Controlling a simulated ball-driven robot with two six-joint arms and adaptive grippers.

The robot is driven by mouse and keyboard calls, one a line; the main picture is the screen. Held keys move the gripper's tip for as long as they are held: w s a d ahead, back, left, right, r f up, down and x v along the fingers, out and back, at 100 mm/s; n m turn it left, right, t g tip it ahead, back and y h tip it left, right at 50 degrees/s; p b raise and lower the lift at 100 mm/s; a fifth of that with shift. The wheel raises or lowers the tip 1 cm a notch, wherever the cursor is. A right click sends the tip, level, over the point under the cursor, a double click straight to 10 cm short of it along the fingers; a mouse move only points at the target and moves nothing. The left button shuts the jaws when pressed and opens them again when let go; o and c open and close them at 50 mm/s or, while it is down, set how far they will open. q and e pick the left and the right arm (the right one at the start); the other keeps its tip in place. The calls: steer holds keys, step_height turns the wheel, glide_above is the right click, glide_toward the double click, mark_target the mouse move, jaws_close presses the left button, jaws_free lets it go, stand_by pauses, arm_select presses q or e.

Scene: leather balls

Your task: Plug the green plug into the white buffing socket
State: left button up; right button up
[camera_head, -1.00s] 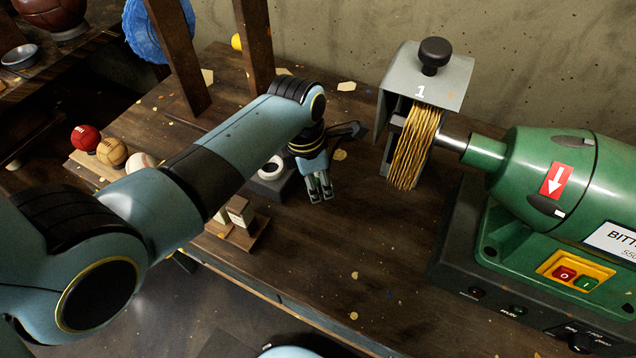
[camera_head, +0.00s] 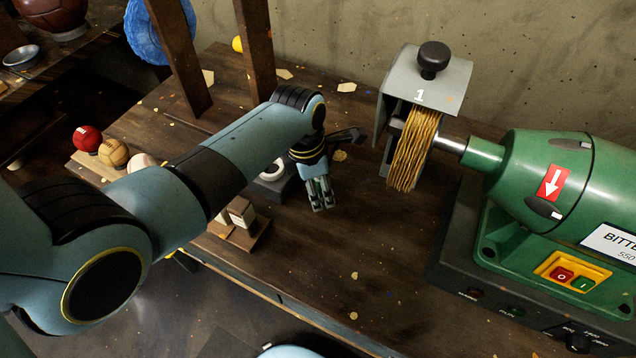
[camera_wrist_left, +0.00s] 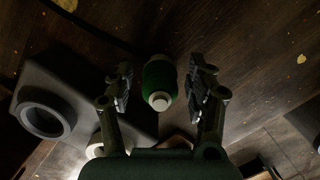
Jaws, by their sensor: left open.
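In the left wrist view, a green plug (camera_wrist_left: 159,78) with a pale end lies between the two spread fingers of my left gripper (camera_wrist_left: 160,88). A gap shows on each side of it. In the head view, my left gripper (camera_head: 322,206) points down over the bench, and its fingers largely hide the plug. A white ring (camera_head: 272,169) on a dark grey block, apparently the white socket, sits just left of the gripper. In the wrist view the ring (camera_wrist_left: 45,114) looks grey in shadow. My right gripper is not in view.
A green buffing motor (camera_head: 560,180) with a golden wheel (camera_head: 411,150) under a grey guard (camera_head: 425,85) stands to the right. Small wooden blocks (camera_head: 240,213) sit near the front edge. Several balls stand at left. The bench (camera_head: 345,260) is clear in front of the gripper.

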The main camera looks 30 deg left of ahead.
arm_select(q)
steer(key=r, duration=0.3)
steer(key=s+r, duration=0.1)
steer(key=r, duration=0.3)
steer(key=a+r, duration=0.1)
steer(key=r, duration=0.2)
steer(key=shift+s+r, duration=0.15)
steer(key=shift+r, duration=0.25)
